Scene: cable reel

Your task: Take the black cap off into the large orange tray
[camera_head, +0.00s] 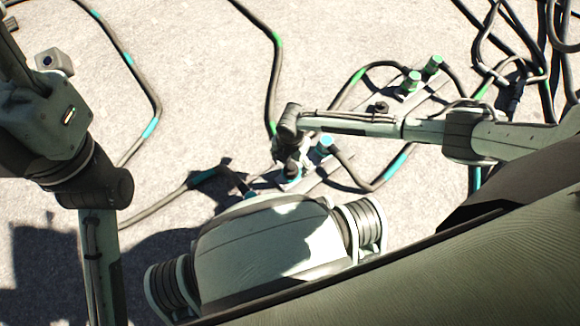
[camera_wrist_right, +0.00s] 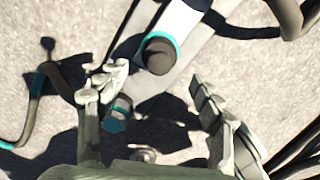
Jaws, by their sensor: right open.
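In the right wrist view, a round black cap (camera_wrist_right: 159,54) sits in a teal ring at the end of a pale block, just beyond my right fingertips. My right gripper (camera_wrist_right: 158,78) is open, with one finger on each side and nothing between the tips. In the head view my right gripper (camera_head: 290,163) points down among the connectors; the cap cannot be made out there. My left arm comes in at the left edge, but its gripper is not visible. The large orange tray is in neither view.
A teal-ended connector (camera_wrist_right: 118,114) is close to the left finger. In the head view, green-topped connectors (camera_head: 411,82) stand behind my right arm. Dark cables (camera_head: 275,75) with teal and green bands cross the pale ground, tangled at the upper right.

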